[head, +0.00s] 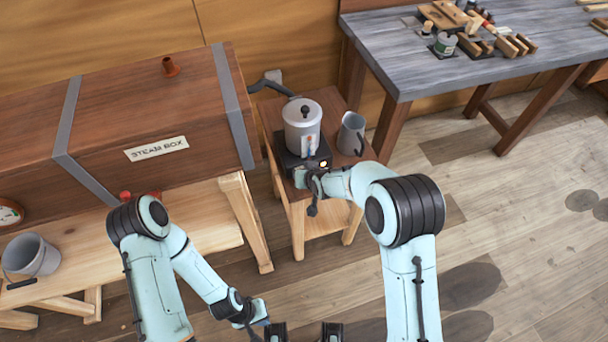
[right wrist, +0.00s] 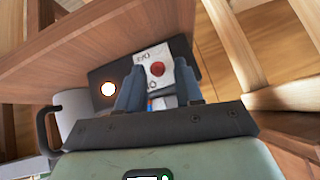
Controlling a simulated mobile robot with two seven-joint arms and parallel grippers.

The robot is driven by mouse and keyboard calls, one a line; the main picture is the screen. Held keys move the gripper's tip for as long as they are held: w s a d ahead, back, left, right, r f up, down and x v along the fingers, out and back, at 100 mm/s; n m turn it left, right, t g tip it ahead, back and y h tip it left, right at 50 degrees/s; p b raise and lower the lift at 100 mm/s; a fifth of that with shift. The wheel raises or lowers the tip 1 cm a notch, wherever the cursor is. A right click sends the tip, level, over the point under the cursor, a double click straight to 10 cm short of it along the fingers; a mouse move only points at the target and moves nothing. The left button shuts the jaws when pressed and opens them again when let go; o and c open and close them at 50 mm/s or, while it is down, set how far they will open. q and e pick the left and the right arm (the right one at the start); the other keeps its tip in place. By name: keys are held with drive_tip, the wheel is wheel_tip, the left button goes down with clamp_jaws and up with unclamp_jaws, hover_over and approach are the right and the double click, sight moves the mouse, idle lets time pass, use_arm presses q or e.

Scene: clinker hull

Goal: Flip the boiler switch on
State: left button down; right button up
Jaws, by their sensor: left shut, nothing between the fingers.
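The boiler (head: 302,130) is a silver pot with a black lid knob on a dark base, standing on a small wooden stand. A lamp (head: 323,164) on the base glows; it also glows orange in the right wrist view (right wrist: 108,89). There the switch plate (right wrist: 145,57) is pale with markings and a round red knob (right wrist: 157,69). My right gripper (right wrist: 158,80) has its fingers apart, with the plate beyond and between them. Contact with the knob cannot be told. In the head view its fingers are largely hidden. My left gripper (head: 266,322) is shut and empty, low in the picture.
A grey mug (head: 350,134) stands right of the boiler. The wooden steam box (head: 130,110) on its bench is at the left, with a metal bucket (head: 32,256). A grey workbench (head: 470,60) with tools is at the back right. Floor at the right is clear.

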drive_tip(key=v, duration=1.3)
drive_tip(key=shift+s+r, duration=0.1)
drive_tip(key=s+d+f+m+g+h, duration=0.15)
drive_tip(key=s+d+f, duration=0.35)
drive_tip(key=f, duration=0.5)
drive_tip(key=s+d+f+m+g, duration=0.1)
drive_tip(key=s+d+f+g, duration=0.2)
drive_tip(key=s+f, duration=0.5)
drive_tip(key=s+f+m+g, duration=0.1)
drive_tip(key=s+f+g, duration=0.1)
drive_tip(key=s+f, duration=0.3)
drive_tip(key=s+f+m+g+y, duration=0.1)
drive_tip(key=s+f, duration=0.5)
drive_tip(key=s, duration=0.6)
drive_tip(key=shift+s+d+f+m+g, duration=0.25)
drive_tip(key=shift+f+m+g, duration=0.1)
drive_tip(key=shift+m+g, duration=0.25)
